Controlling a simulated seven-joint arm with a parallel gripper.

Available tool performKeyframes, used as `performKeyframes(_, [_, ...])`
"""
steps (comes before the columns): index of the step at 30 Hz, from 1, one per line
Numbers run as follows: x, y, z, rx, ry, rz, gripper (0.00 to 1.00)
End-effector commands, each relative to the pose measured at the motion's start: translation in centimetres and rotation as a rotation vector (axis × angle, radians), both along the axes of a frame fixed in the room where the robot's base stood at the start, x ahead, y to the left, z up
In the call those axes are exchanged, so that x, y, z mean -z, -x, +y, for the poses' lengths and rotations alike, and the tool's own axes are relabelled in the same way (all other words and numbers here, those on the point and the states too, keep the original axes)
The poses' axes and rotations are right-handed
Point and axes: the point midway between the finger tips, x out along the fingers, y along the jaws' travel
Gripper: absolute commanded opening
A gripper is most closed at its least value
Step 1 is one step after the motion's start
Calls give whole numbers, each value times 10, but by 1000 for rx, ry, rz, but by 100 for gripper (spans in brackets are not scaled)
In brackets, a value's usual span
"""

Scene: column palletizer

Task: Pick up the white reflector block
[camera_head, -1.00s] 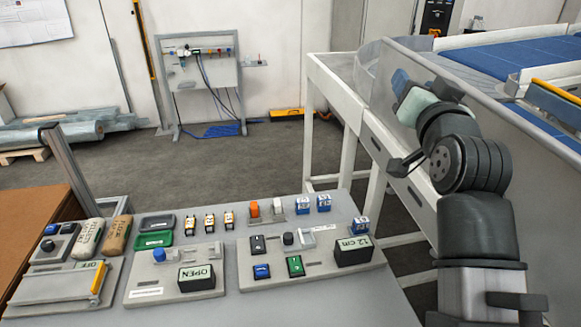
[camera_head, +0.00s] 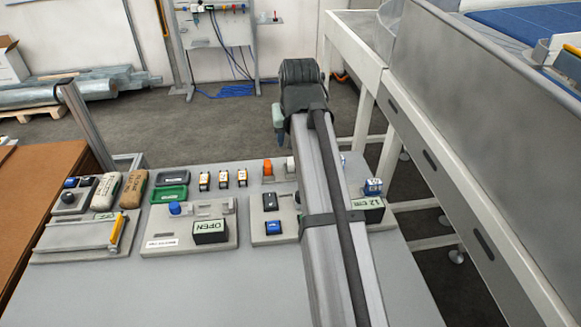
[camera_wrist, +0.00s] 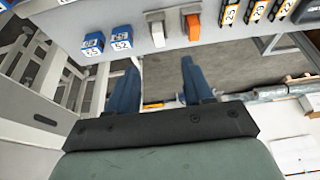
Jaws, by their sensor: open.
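The white reflector block (camera_wrist: 157,33) stands on a small grey base beside an orange block (camera_wrist: 193,28) in the wrist view. In the head view the white block (camera_head: 290,164) shows only partly, because my arm hides the area to its right. My gripper (camera_wrist: 160,72) is open, with two blue fingers apart and nothing between them. In the wrist view the fingertips point toward the white block, with a gap between.
Blue-and-white labelled blocks (camera_wrist: 92,43) stand beside the white one, and black-and-orange blocks (camera_wrist: 229,14) beyond the orange one. Control panels (camera_head: 190,236) and a green tray (camera_head: 169,194) occupy the grey table (camera_head: 190,290). A conveyor frame (camera_head: 430,160) runs along the right.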

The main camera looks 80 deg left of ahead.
Motion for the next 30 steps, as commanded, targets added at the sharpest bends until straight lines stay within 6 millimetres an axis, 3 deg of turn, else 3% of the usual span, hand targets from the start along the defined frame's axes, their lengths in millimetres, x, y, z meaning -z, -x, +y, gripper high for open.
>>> performKeyframes(12, [59,0,24,1,-1,1,51])
performKeyframes(23, [74,-1,31,1,-3,2,51])
performKeyframes(30, [98,-3,43,1,-2,2,51])
